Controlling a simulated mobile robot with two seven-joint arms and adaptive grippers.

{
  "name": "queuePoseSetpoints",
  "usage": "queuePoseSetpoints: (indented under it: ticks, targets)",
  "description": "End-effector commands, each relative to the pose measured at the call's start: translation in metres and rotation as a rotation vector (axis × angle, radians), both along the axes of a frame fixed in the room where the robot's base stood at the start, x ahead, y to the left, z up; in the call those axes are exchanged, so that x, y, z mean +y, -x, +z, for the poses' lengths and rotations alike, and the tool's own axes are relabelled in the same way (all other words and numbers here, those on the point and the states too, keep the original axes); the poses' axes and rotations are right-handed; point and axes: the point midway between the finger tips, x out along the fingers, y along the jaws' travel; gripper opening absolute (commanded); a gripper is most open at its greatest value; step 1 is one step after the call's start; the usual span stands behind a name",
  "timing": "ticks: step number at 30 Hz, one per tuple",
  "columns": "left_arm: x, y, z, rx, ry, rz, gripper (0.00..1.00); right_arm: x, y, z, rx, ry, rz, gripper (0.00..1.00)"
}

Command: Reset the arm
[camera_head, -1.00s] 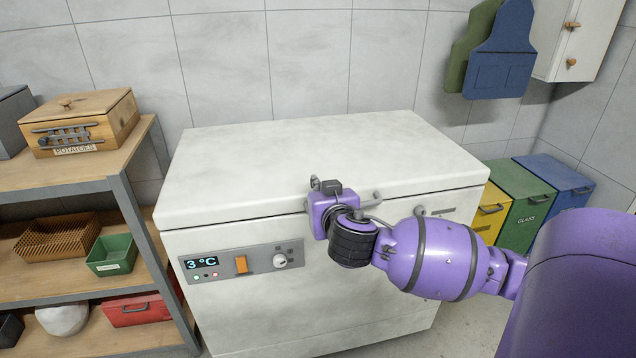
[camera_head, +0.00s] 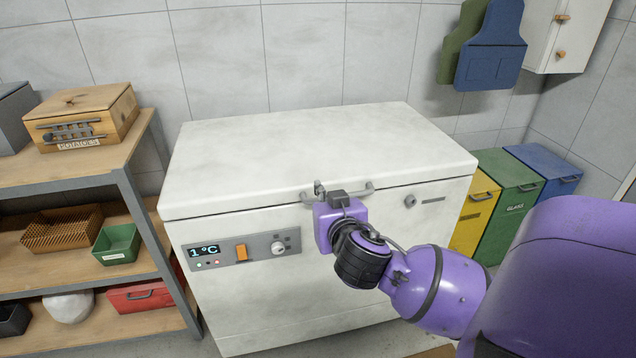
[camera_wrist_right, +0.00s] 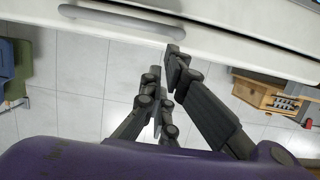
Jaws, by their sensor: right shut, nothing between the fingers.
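My right gripper (camera_head: 319,189) is at the front of the white chest freezer (camera_head: 300,140), by the handle on its lid edge. The fingers are mostly hidden behind the purple wrist in the head view. In the right wrist view my right gripper (camera_wrist_right: 165,68) has its dark fingers together with nothing between them. The freezer handle (camera_head: 366,189) also shows in the right wrist view (camera_wrist_right: 120,20), to the left of the fingertips and apart from them. The freezer lid is shut. My left gripper is in neither view.
A shelf unit (camera_head: 135,205) with a wooden potato box (camera_head: 85,118) stands left of the freezer. The freezer panel display (camera_head: 204,251) reads 1 °C. Yellow, green and blue bins (camera_head: 510,198) stand at the right. Aprons (camera_head: 490,50) hang on the tiled wall.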

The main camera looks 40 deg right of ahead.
Motion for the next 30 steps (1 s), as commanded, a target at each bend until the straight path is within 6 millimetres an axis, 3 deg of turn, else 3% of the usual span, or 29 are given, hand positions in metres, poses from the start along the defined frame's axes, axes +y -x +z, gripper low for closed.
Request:
queuePoseSetpoints:
  ticks: [4, 14, 19, 20, 23, 26, 30]
  targets:
    - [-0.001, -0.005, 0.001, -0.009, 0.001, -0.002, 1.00, 0.005, 0.010, -0.004, 0.000, 0.000, 0.000, 0.00]
    - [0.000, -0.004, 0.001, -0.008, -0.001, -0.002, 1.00, 0.006, 0.011, -0.003, 0.008, 0.018, 0.007, 0.00]
    - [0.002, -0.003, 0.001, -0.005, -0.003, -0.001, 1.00, 0.029, -0.003, -0.007, 0.072, 0.182, 0.175, 0.00]
    - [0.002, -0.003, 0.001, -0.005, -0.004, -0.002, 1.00, 0.039, -0.005, -0.018, 0.098, 0.212, 0.225, 0.00]
    - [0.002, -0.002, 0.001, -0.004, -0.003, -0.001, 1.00, 0.071, 0.016, -0.083, 0.213, 0.269, 0.389, 0.00]
    - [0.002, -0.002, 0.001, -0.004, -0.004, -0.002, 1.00, 0.098, 0.051, -0.143, 0.297, 0.281, 0.507, 0.00]
    - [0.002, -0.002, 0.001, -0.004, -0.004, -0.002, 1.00, 0.135, 0.120, -0.219, 0.391, 0.239, 0.616, 0.00]
